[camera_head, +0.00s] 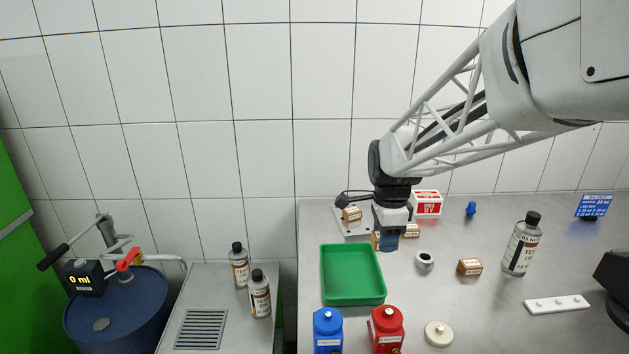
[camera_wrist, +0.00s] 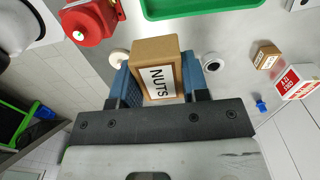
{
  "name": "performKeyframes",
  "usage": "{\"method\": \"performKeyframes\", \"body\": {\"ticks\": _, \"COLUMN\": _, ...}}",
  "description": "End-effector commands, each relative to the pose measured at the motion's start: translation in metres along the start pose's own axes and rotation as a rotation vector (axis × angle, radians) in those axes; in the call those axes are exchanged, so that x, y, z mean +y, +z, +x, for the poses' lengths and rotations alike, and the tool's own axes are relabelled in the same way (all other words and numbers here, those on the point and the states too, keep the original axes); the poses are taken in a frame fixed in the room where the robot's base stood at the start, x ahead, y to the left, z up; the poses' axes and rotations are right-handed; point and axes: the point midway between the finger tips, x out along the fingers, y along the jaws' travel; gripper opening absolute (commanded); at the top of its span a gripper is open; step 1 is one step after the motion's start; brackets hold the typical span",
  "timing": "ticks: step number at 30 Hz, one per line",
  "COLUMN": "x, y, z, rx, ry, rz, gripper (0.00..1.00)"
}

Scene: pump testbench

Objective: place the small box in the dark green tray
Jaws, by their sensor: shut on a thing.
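My gripper (camera_head: 388,242) points down with its blue fingers shut on a small brown box. In the wrist view the held box (camera_wrist: 157,68) sits between the fingers, with a white label reading NUTS. In the head view the fingers mostly hide it. The green tray (camera_head: 352,290) is empty and lies on the grey bench, just left of and in front of my gripper. A green edge of the tray (camera_wrist: 195,6) shows at the top of the wrist view. The box appears beside the tray's back right corner, not over it; its height above the bench is hard to tell.
Other small boxes stand on a white plate (camera_head: 351,215), behind my gripper (camera_head: 411,231) and at right (camera_head: 469,267). A red-white box (camera_head: 427,204) stands behind.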

Motion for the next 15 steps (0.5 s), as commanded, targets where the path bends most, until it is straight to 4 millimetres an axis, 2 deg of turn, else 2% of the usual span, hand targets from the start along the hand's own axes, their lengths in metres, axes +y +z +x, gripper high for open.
{"method": "performKeyframes", "body": {"ticks": 1, "x": -0.012, "y": 0.008, "z": 0.002, "rx": 0.000, "ry": 0.001, "rz": -0.002, "gripper": 0.18}}
{"method": "performKeyframes", "body": {"ticks": 6, "x": -0.043, "y": 0.030, "z": 0.005, "rx": 0.000, "ry": 0.001, "rz": 0.008, "gripper": 0.18}}
{"method": "performKeyframes", "body": {"ticks": 15, "x": -0.077, "y": 0.058, "z": 0.011, "rx": 0.000, "ry": 0.001, "rz": 0.020, "gripper": 0.18}}
